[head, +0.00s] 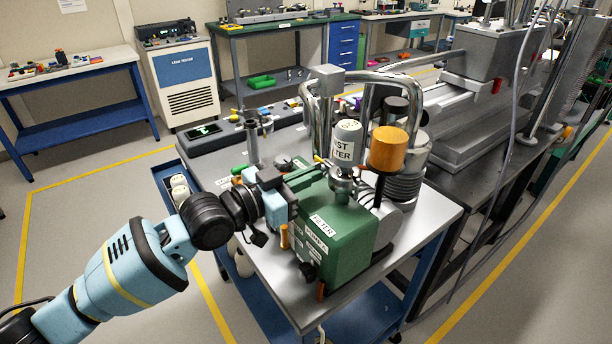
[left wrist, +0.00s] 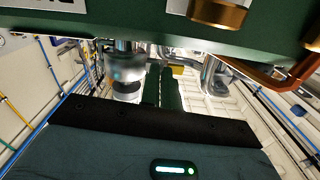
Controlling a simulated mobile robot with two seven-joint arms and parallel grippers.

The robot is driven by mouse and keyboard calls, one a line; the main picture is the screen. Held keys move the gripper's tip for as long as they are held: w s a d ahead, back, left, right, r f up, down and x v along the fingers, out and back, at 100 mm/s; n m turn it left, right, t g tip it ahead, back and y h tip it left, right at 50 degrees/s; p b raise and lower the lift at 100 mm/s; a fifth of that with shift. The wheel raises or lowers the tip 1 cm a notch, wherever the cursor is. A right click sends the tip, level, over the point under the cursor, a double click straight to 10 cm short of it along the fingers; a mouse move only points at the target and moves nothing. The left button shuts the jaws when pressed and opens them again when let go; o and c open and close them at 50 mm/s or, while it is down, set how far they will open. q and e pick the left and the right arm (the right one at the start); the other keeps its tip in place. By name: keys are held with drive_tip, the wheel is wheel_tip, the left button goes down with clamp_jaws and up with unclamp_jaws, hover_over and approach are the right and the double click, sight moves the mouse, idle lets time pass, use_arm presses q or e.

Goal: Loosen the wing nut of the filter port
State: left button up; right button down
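The green pump box (head: 335,232) with a FILTER label stands on the bench cart. Above it is the white dust filter canister (head: 347,150), upright on a metal clamp and port (head: 342,183). A small yellow piece (head: 319,160), perhaps the wing nut, sits left of the port; a yellow piece also shows in the left wrist view (left wrist: 178,70). My left gripper (head: 318,172) reaches over the box with its fingertips beside the port and yellow piece. Its dark fingers (left wrist: 162,68) lie close together in the wrist view; whether anything is between them is hidden. My right gripper is not visible.
An orange cylinder (head: 387,149) and curved steel pipes (head: 375,92) crowd the port's right and rear. A grey post (head: 252,142) stands behind my left gripper. The cart's front right corner (head: 425,215) is clear.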

use_arm(q)
drive_tip(key=o, duration=0.4)
drive_tip(key=v, duration=0.7)
drive_tip(key=shift+s+a+b, duration=0.25)
drive_tip(key=shift+a+b, duration=0.05)
drive_tip(key=shift+b, duration=0.05)
